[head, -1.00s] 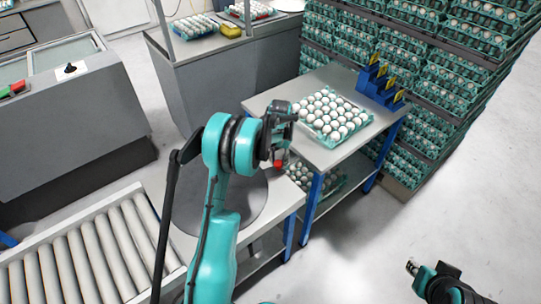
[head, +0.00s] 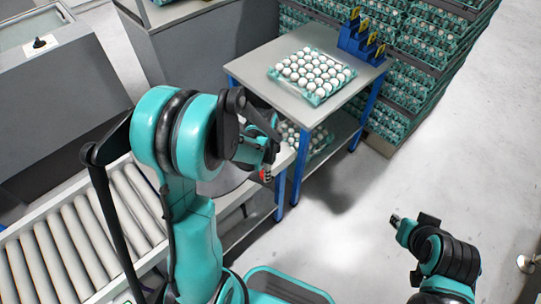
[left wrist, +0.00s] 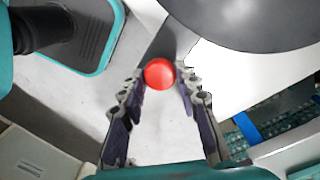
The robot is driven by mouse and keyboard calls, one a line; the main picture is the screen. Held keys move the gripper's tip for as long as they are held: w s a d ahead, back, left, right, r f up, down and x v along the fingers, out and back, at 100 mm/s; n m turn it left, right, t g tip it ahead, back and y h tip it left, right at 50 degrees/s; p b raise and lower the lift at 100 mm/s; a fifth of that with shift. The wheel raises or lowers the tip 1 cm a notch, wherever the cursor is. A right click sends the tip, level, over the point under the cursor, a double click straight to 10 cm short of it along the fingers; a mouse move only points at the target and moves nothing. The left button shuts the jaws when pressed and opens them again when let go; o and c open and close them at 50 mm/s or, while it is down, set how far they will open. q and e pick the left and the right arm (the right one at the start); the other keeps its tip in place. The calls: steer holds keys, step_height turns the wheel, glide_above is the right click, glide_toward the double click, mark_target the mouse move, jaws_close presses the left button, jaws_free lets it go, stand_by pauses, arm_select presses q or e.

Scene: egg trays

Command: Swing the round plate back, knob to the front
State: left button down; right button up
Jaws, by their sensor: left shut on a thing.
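The round plate (head: 228,180) is a dark grey disc on the pale table, mostly hidden behind my left arm in the head view. Its smooth underside or face and curved edge (left wrist: 250,22) show at the top right of the left wrist view. The red knob (left wrist: 159,74) sits between the fingers of my left gripper (left wrist: 160,80), just off the plate's edge. In the head view my left gripper (head: 266,170) is at the right side of the plate, shut on the knob. My right gripper (head: 396,221) hangs over the floor at the right, away from the plate; its fingers are too small to judge.
A table with a tray of white eggs (head: 308,92) and blue holders (head: 362,42) stands behind, with more eggs on its shelf. A roller conveyor (head: 75,235) lies at the left. Stacked egg trays (head: 400,75) fill the back right.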

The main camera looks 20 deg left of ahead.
arm_select(q)
steer(key=shift+s+a+m, duration=0.35)
steer(key=shift+s+m, duration=0.3)
steer(key=shift+s, duration=0.85)
steer(key=shift+s+a+m, duration=0.3)
steer(key=shift+s+m, duration=0.4)
steer(key=shift+s, duration=0.75)
steer(key=shift+s+a+m, duration=0.35)
steer(key=shift+s+m, duration=0.3)
steer(key=shift+s, duration=0.85)
steer(key=c, duration=1.1)
jaws_free()
steer(key=shift+s+a, duration=0.1)
steer(key=shift+s, duration=0.05)
steer(key=shift+r, duration=0.1)
step_height(320, 180, up, 12)
